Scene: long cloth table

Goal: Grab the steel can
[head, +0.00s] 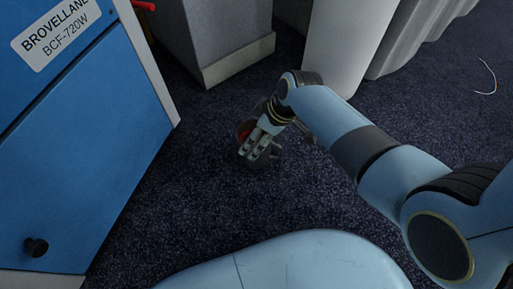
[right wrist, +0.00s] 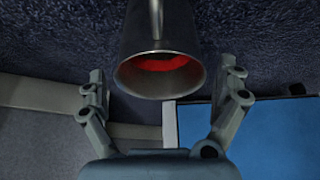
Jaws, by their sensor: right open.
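The steel can (right wrist: 182,38) is a grey metal vessel with a round open mouth and red inside. In the right wrist view it shows at top centre, mouth towards the camera, with a narrow metal strip running up its near side. Its upper end is cut off by the frame. My right gripper (right wrist: 165,74) is open, with one finger on each side of the can and a visible gap to both. In the head view my right gripper (head: 258,146) is low over the dark carpet and hides much of the can; some red shows beside it. My left gripper is not in view.
A blue cabinet (head: 90,140) with a label and black knob stands on the left. A grey box-shaped unit (head: 215,40) and a white cylinder (head: 345,45) stand behind, beside hanging pale cloth (head: 415,35). A thin wire (head: 488,75) lies far right. Carpet (head: 190,210) in front is clear.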

